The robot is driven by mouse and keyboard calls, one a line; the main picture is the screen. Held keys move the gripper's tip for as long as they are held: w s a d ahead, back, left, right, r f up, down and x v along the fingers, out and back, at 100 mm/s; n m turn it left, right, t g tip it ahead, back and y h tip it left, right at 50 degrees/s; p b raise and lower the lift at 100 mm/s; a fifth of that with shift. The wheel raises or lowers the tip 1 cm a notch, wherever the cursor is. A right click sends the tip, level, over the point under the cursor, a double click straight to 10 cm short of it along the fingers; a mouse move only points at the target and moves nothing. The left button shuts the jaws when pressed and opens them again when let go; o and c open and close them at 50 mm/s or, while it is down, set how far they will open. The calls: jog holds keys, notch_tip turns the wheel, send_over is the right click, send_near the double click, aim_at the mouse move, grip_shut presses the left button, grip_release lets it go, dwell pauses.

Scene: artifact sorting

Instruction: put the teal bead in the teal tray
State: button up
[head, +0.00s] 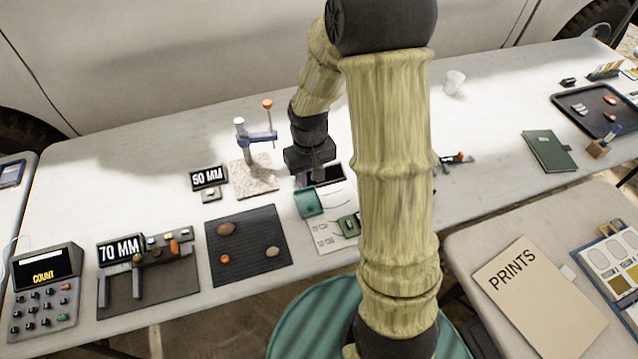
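My arm reaches across the middle of the head view. My gripper (312,176) points down over the back of the white printed sheet (325,241); its fingertips are too small and dark to read. A teal open container (309,203), which may be the teal tray, stands just in front of the gripper.
A dark mat (248,272) holds brown stones and an orange bead (224,258). A clamp stand (255,139) rises left of the gripper. A "50 MM" display (208,178) and a "70 MM" gauge (121,249) stand further left. The table's back left is clear.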

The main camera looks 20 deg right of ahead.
jog(key=s+r+m+t, duration=0.1)
jog(key=s+r+t, duration=0.1)
jog(key=s+r, duration=0.5)
jog(key=s, duration=0.3)
jog(key=shift+s+r, duration=0.25)
jog(key=shift+s, duration=0.15)
